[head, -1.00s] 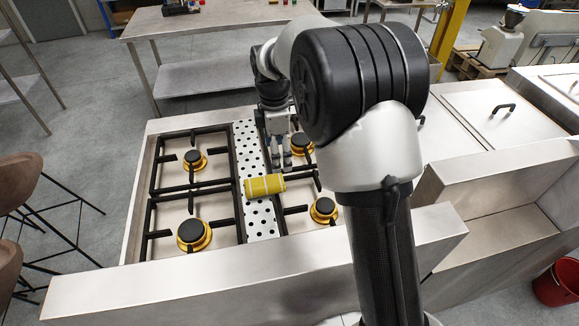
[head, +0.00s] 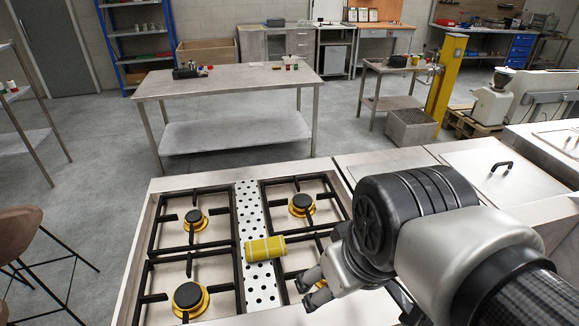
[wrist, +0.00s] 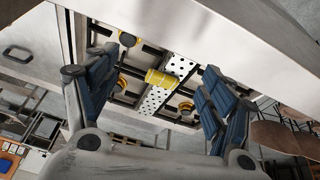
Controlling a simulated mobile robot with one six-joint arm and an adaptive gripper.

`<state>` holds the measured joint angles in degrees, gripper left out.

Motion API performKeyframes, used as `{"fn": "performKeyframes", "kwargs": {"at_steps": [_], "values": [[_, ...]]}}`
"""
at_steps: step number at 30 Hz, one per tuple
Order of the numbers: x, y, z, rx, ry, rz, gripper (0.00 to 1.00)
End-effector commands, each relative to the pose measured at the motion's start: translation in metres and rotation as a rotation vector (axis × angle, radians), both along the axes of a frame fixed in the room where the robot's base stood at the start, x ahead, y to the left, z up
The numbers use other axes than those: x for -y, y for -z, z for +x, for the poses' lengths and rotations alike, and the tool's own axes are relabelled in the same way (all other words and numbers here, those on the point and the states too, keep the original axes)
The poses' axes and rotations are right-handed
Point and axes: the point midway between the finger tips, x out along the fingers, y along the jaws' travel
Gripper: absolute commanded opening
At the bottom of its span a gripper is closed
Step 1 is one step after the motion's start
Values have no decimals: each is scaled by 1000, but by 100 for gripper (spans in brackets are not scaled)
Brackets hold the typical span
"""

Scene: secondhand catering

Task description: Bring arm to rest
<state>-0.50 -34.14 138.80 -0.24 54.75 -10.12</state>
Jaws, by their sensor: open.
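My gripper (head: 314,288) is at the front right of the gas stove in the head view, beside the yellow can and apart from it. In the wrist view my gripper (wrist: 150,95) shows two blue-padded fingers spread wide with nothing between them. The yellow can (head: 265,248) lies on its side on the perforated white strip (head: 256,205) between the burners. It also shows in the wrist view (wrist: 160,78), beyond the fingers. My arm is folded low at the right of the head view and hides part of the stove's right side.
The stove (head: 140,270) has several black burners with yellow rings under black grates. A steel table (head: 230,82) with small items stands behind it. A steel counter with a lidded top (head: 490,170) adjoins at the right. A brown stool (head: 32,228) stands at the left. Open floor lies between.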

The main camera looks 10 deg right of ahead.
Motion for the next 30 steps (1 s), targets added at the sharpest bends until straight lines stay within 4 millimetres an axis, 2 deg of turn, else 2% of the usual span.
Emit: {"fn": "performKeyframes", "kwargs": {"at_steps": [1, 3, 7, 26, 30], "values": [[1, 4, -12, 18, 51, 19, 76], [2, 9, -24, 35, 110, 42, 76], [2, 15, -34, 49, 169, 66, 76], [2, 15, -35, 48, 176, 70, 76], [2, 15, -35, 49, 176, 69, 68]]}}
